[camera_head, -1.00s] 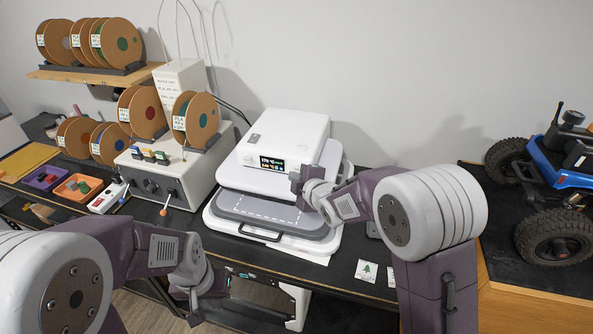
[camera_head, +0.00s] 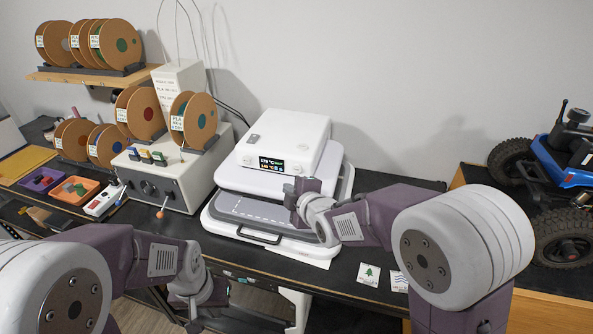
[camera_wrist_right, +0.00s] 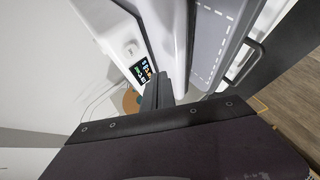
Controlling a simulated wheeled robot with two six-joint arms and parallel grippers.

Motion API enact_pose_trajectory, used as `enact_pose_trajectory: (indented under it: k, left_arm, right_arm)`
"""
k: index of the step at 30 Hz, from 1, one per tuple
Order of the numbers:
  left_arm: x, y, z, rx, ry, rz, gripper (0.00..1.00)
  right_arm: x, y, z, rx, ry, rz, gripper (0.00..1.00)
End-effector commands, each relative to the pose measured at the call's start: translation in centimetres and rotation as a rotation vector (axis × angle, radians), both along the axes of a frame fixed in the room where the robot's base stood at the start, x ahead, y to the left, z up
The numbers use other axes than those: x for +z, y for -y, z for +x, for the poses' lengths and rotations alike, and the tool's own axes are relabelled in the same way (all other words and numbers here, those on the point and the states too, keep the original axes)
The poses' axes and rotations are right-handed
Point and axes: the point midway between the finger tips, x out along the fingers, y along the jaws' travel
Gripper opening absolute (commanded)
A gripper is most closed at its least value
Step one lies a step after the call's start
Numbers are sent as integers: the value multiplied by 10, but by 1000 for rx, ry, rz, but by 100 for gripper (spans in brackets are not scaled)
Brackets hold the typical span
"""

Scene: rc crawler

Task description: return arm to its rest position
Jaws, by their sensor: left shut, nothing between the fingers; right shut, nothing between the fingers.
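My right gripper (camera_head: 291,197) is at the front right of the white press (camera_head: 285,143), level with the gap between its raised upper part and its grey lower plate. Its fingers (camera_wrist_right: 160,92) are shut and empty in the right wrist view, with the press's side close by. I cannot tell whether they touch it. My left gripper (camera_head: 197,318) hangs low at the bottom of the head view, in front of the bench, pointing down. It is shut and holds nothing; its tips are partly cut off by the frame edge.
Two printed cards (camera_head: 368,274) lie on the black bench right of the press. A blue crawler (camera_head: 566,170) stands on the right. A grey control box (camera_head: 170,180), orange tray (camera_head: 77,189) and filament spools (camera_head: 140,112) are on the left. Bench right of the press is mostly clear.

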Motion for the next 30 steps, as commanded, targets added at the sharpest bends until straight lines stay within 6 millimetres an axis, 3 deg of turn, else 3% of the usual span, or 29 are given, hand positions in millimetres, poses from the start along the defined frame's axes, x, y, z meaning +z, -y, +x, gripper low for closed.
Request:
enact_pose_trajectory:
  k: [11, 13, 14, 15, 17, 18, 21, 24, 27, 30]
  left_arm:
    - [0, 0, 0, 0, 0, 0, 0]
    - [0, 0, 0, 0, 0, 0, 0]
    - [0, 0, 0, 0, 0, 0, 0]
    - [0, 0, 0, 0, 0, 0, 0]
    - [0, 0, 0, 0, 0, 0, 0]
    - [0, 0, 0, 0, 0, 0, 0]
    - [0, 0, 0, 0, 0, 0, 0]
    - [0, 0, 0, 0, 0, 0, 0]
    - [0, 0, 0, 0, 0, 0, 0]
    - [0, 0, 0, 0, 0, 0, 0]
  right_arm:
    - [1, 7, 3, -15, 3, 1, 0]
    - [12, 32, 10, -66, 22, 8, 0]
    - [16, 50, 12, -103, 26, 9, 0]
    - [12, 81, 7, -165, -3, 6, 0]
    - [-16, 122, -19, -296, -159, 63, 0]
    - [-39, 142, -42, -402, -289, 134, 0]
    - [-90, 173, -112, -697, -606, 321, 0]
    - [-124, 178, -181, -988, -868, 462, 0]
    - [-140, 177, -228, -1234, -1028, 546, 0]
    - [-142, 177, -244, -1369, -1076, 598, 0]
